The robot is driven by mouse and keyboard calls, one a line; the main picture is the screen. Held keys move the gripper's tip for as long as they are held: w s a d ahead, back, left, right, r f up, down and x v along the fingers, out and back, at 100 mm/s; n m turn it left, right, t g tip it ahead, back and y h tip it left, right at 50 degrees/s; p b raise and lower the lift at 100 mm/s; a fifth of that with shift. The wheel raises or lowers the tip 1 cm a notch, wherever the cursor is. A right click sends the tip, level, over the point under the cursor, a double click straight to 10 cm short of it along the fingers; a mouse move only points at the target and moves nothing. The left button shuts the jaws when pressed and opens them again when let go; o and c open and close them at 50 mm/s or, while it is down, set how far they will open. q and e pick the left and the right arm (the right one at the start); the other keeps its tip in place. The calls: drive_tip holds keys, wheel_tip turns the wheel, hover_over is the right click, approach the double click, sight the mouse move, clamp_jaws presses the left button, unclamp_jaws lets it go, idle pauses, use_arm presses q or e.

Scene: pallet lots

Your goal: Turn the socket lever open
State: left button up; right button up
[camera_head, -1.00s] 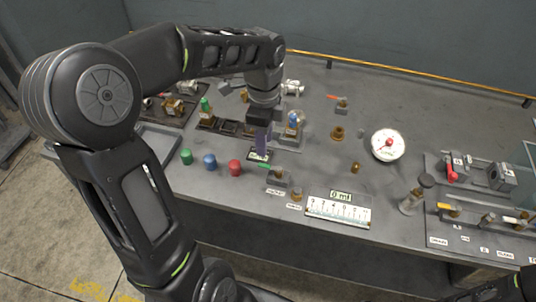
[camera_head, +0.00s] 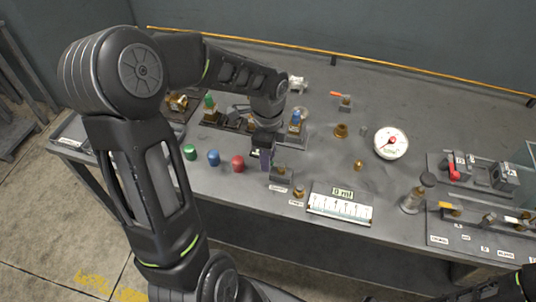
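A small metal socket block (camera_head: 281,173) stands near the front edge of the bench, with a white label in front of it. The green lever seen on it earlier is now hidden behind my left gripper. My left gripper (camera_head: 265,158) points down just left of and behind this block, close to it. I cannot tell whether it touches the lever. Its fingers overlap in this view, so I cannot tell whether they are open or shut.
Green, blue and red knobs (camera_head: 237,163) stand left of the gripper. A brass fitting (camera_head: 297,192) is close to the block. A red-handled valve (camera_head: 454,171) stands far right.

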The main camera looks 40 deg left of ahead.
use_arm(q)
clamp_jaws()
idle(0.4)
